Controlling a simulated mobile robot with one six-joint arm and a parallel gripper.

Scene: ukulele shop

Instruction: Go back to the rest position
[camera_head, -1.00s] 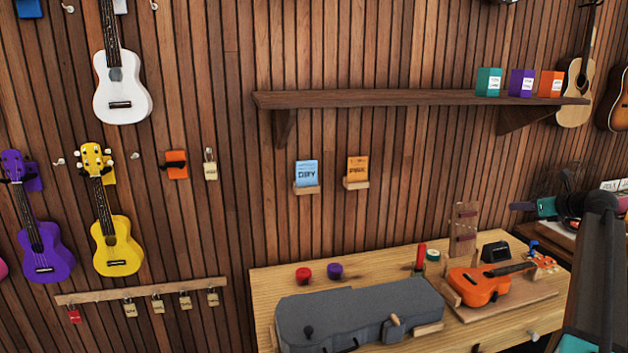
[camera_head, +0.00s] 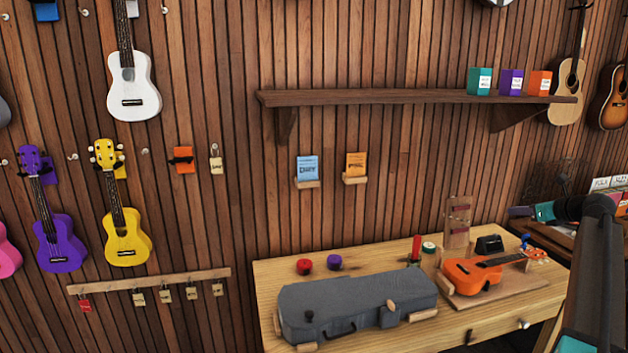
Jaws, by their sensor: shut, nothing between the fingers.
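My arm shows at the right edge of the view, with a dark link rising from the bottom and bending left. Its end, my gripper (camera_head: 514,212), is small and dark and points left. It is shut, with nothing seen in it. In the picture it lies above and right of the workbench (camera_head: 400,334), in front of the slatted wall. It touches nothing that I can see.
On the bench lie a grey ukulele case (camera_head: 350,300) and an orange ukulele (camera_head: 484,271), with red (camera_head: 304,266) and purple (camera_head: 334,262) round items behind. A wooden shelf (camera_head: 390,97) holds three boxes. Ukuleles hang at left, including a yellow one (camera_head: 127,240).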

